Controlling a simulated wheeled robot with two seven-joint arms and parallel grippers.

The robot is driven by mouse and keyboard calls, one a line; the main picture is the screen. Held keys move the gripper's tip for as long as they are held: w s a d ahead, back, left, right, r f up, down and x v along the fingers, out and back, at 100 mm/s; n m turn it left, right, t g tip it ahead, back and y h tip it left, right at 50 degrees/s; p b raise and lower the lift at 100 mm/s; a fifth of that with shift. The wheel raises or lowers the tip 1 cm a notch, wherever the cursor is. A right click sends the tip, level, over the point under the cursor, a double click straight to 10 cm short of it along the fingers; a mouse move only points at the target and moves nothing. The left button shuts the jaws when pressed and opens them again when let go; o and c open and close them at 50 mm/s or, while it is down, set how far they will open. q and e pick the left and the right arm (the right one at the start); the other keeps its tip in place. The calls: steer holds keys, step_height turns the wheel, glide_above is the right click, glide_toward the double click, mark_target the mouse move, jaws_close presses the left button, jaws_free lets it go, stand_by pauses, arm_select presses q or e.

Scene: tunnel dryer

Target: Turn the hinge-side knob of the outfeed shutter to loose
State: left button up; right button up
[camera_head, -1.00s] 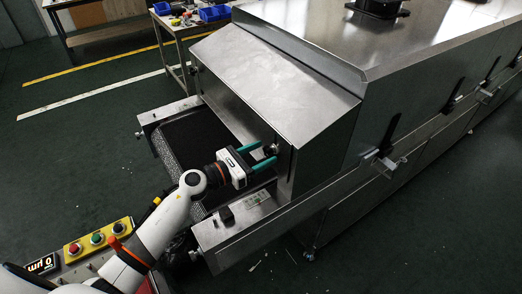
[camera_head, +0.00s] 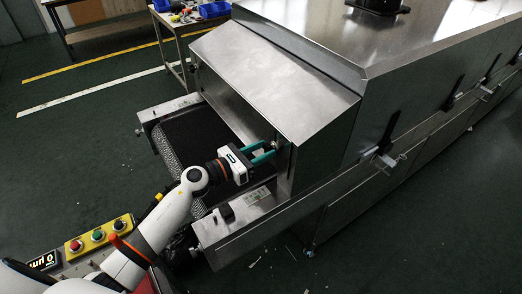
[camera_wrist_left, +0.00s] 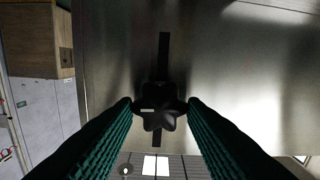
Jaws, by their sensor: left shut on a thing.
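The black lobed knob (camera_wrist_left: 158,121) sits between the teal fingertips of my left gripper (camera_wrist_left: 160,106) in the left wrist view, one fingertip against each side. A small pale mark shows on the knob. Behind it a dark upright slot (camera_wrist_left: 164,55) runs in the steel shutter plate (camera_wrist_left: 115,60). In the head view my left gripper (camera_head: 273,152) reaches to the outfeed end of the dryer, its fingers close together at the plate's near side; they mostly hide the knob there. My right gripper is not in view.
The steel hood (camera_head: 275,80) slopes above the gripper. The dark conveyor belt (camera_head: 190,140) lies below and left. A push-button box (camera_head: 97,236) stands at lower left.

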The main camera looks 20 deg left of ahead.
arm_select(q)
steer(key=n+p, duration=0.2)
steer(key=n, duration=0.4)
steer(key=shift+a+n, duration=0.1)
steer(key=shift+n, duration=0.3)
steer(key=n+p, duration=0.1)
steer(key=n, duration=0.2)
steer(key=shift+w+n, duration=0.1)
steer(key=shift+n, duration=0.3)
steer(key=n+p, duration=0.1)
steer(key=n, duration=0.2)
steer(key=shift+a+n+p, duration=0.1)
steer(key=shift+n+p, duration=0.2)
steer(key=shift+p, duration=0.05)
steer(key=n+p, duration=0.1)
steer(key=n, duration=0.4)
steer(key=shift+f+p, duration=0.15)
steer(key=shift+p, duration=0.25)
steer(key=n+p, duration=0.1)
steer(key=n, duration=0.4)
steer(key=shift+f, duration=0.2)
steer(key=o, duration=1)
steer(key=shift+c, duration=0.2)
